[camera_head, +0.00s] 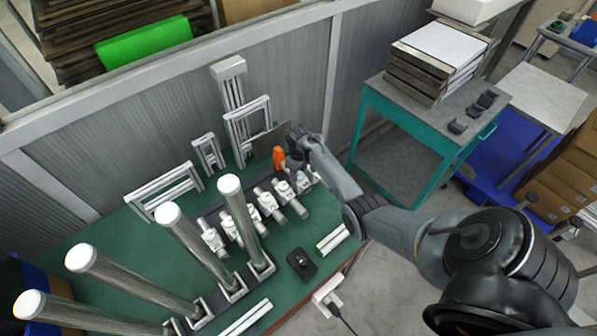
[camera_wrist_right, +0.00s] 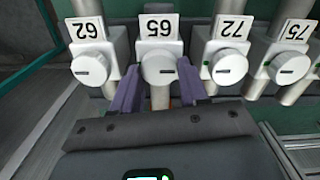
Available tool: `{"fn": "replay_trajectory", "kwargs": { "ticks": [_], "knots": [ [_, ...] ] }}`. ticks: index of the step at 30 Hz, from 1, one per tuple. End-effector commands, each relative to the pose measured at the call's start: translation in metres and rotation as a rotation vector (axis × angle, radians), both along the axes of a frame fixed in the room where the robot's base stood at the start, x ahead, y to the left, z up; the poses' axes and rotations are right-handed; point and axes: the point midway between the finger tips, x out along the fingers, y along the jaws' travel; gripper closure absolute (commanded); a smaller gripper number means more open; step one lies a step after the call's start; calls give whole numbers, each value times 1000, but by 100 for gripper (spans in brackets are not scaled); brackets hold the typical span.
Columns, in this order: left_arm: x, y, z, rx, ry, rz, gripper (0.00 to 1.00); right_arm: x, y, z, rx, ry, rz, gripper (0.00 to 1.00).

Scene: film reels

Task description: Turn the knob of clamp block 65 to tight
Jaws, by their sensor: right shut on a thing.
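In the right wrist view, clamp block 65 (camera_wrist_right: 159,45) is a white block with an upside-down number plate, on a light rod. Its round white knob (camera_wrist_right: 158,68) faces the camera, and its mark looks roughly level. My right gripper (camera_wrist_right: 158,88) has its two purple fingers on either side of this knob, shut on it. In the head view my right gripper (camera_head: 290,172) is at the far right end of the row of clamp blocks (camera_head: 252,212), and it partly hides the blocks there. My left gripper is not in view.
Clamp block 62 (camera_wrist_right: 92,55) stands left of 65; 72 (camera_wrist_right: 225,52) and 75 (camera_wrist_right: 290,55) stand right. In the head view, tall white-capped posts (camera_head: 178,225) stand in front on the green table (camera_head: 100,250). An orange object (camera_head: 279,158) is close to my right gripper.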

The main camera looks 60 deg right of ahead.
Motion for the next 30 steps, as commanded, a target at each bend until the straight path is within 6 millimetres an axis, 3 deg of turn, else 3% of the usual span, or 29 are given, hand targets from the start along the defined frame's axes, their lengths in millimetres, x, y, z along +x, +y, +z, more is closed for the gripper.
{"fn": "replay_trajectory", "kwargs": {
  "ticks": [11, 30],
  "knots": [
    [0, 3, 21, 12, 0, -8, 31, 0, 0, 3, 1, 0, -215, 87],
    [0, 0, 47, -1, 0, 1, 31, -1, -2, 1, 1, -1, -822, 87]
  ]
}}
